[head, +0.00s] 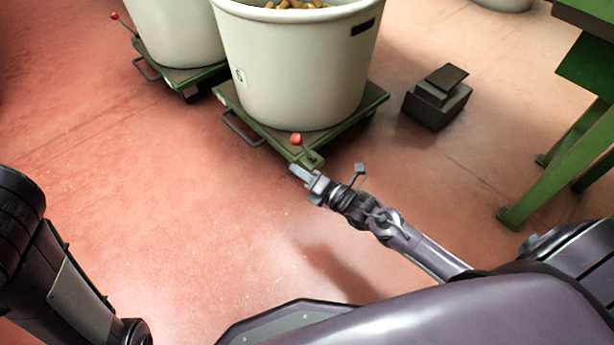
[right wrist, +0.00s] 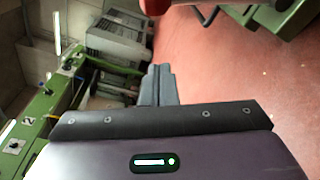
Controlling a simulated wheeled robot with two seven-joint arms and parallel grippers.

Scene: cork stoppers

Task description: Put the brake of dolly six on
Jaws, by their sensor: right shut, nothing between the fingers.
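A green dolly (head: 372,102) stands on the red floor in the head view and carries a large pale tub (head: 305,75) of corks. The tub's small label (head: 240,76) is too small to read. A brake lever with a red knob (head: 297,139) rises at the dolly's near corner, leaning to the upper left. My right gripper (head: 297,171) is shut and empty, close to that corner just below the knob; I cannot tell if it touches. Its closed fingers (right wrist: 158,84) show in the right wrist view, with a red rounded thing (right wrist: 156,5) at the top edge, probably the knob. My left gripper is out of view.
A second dolly (head: 180,78) with a tub stands to the left, with its own red knob (head: 114,15). Green table legs (head: 560,165) are at the far right. The floor at left is clear.

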